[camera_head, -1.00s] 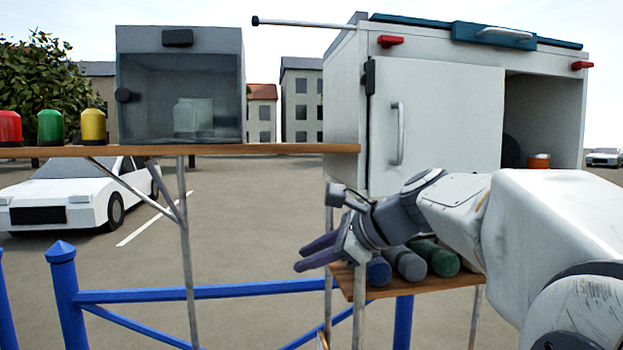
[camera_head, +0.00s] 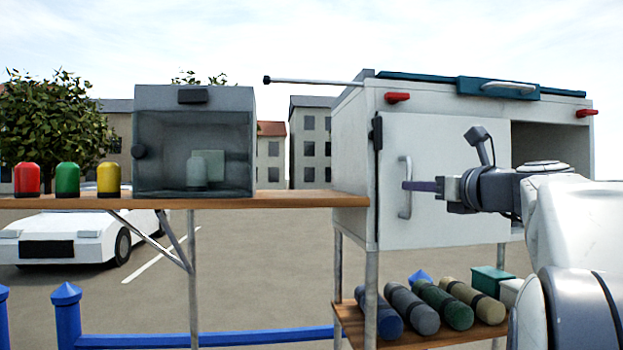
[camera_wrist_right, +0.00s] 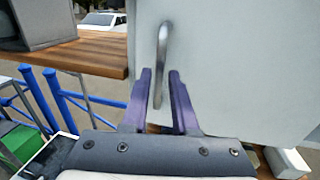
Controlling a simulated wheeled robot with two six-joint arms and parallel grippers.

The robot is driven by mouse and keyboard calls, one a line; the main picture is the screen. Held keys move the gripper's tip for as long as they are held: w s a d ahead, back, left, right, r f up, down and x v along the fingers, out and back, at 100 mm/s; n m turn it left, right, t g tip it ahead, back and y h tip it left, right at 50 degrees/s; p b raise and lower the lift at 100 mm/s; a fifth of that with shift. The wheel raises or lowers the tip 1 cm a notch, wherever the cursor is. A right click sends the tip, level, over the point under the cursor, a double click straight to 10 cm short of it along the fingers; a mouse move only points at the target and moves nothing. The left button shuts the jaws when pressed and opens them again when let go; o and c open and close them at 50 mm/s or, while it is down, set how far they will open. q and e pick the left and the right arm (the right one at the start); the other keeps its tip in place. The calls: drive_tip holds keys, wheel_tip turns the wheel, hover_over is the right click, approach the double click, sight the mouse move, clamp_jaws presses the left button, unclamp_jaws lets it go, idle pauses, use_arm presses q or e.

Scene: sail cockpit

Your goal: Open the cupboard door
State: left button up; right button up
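The white cupboard (camera_head: 450,225) stands at the right in the head view. Its flat door (camera_head: 440,135) is closed, with a black hinge strip at the left edge and a vertical bar handle (camera_head: 405,168). My right gripper (camera_head: 410,185) comes in from the right, level with the middle of the handle. In the right wrist view the metal handle (camera_wrist_right: 162,45) runs down between the two purple fingers of the gripper (camera_wrist_right: 159,75). The fingers are apart, with a gap on each side of the bar. My left gripper is not in view.
A wooden shelf (camera_head: 290,200) at the left bears a glass-fronted box (camera_head: 194,100) and red, green and yellow pots. A lower shelf (camera_head: 352,322) under the cupboard carries several rolls. The cupboard's right compartment (camera_head: 560,150) is open. A blue fence (camera_head: 200,339) runs low in front.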

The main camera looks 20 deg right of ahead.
sight(409, 211)
drive_tip(key=shift+w+p, duration=0.4)
drive_tip(key=shift+w, duration=1.25)
drive_tip(key=shift+c, duration=0.4)
clamp_jaws()
